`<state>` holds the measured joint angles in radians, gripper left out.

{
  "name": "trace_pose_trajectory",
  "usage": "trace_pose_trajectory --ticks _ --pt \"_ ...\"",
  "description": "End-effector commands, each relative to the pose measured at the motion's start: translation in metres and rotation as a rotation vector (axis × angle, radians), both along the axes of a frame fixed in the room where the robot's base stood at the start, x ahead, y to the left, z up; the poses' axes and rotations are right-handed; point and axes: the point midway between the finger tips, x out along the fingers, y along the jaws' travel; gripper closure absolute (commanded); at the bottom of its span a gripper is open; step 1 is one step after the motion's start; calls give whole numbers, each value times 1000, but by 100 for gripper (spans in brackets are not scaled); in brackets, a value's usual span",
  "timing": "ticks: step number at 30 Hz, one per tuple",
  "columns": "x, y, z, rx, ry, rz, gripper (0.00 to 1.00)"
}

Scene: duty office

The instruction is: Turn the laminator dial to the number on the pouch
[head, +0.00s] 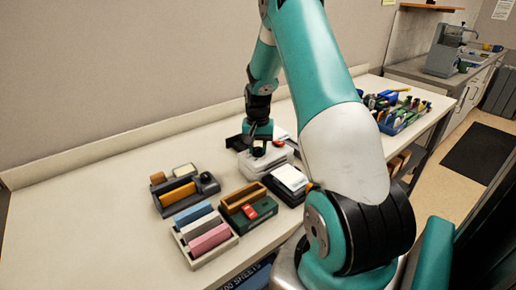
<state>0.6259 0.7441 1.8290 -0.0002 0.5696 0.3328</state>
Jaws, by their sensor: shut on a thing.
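My gripper (258,149) points down at the middle of the table, over a low white machine (255,166) that looks like the laminator. Its fingers are shut at the top of this machine, on what seems to be the dial. The dial is mostly hidden by the fingers, and its numbers are too small to read. A red-orange spot shows on the machine just right of the fingers. A black item with a white top (290,178) lies in front of the machine. I cannot make out the pouch or its number.
A tray with blue, grey and pink blocks (205,235), a dark green box with a wooden top (248,208) and a grey holder with an orange roll (183,190) stand front left. Blue bins of small items (400,120) stand back right. The table's left side is clear.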

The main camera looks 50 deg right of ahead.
Motion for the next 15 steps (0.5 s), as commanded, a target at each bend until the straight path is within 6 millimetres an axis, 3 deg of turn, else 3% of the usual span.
trace_pose_trajectory --ticks 15 --pt "1 -2 2 -5 -5 -225 92"
